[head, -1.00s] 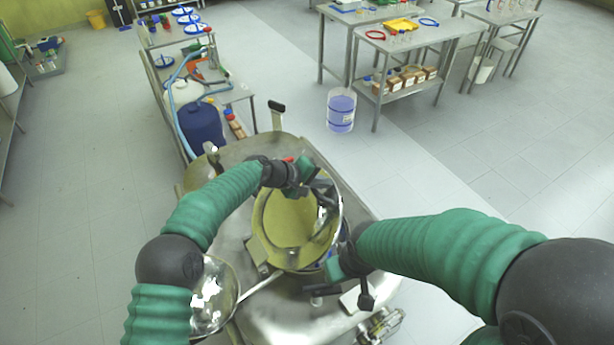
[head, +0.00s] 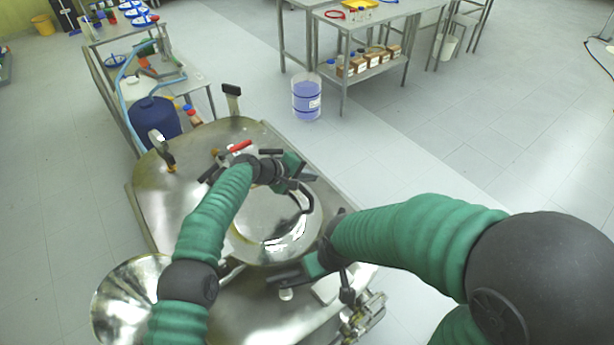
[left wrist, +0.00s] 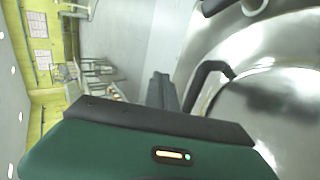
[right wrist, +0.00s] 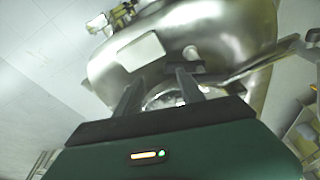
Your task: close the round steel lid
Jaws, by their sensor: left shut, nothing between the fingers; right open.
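The round steel lid (head: 262,232) lies about level over the opening on top of the steel reactor (head: 150,195), shiny face up. I cannot tell whether its rim is fully seated. Its black handle (head: 305,199) stands near the right side; it also shows in the left wrist view (left wrist: 203,82). My left gripper (head: 309,177) is shut and empty, just above the lid's far right part, beside the handle. In the left wrist view its fingers (left wrist: 160,90) are together. My right gripper (head: 312,287) is open and empty, near the lid's front right edge; its fingers (right wrist: 158,88) show apart.
A steel funnel-like bowl (head: 122,300) is at the reactor's left front. A red-handled valve (head: 240,147) and an upright black-topped lever (head: 232,98) stand on its far side. A blue drum (head: 153,120), a bucket (head: 306,97) and tables are beyond. Floor to the right is clear.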

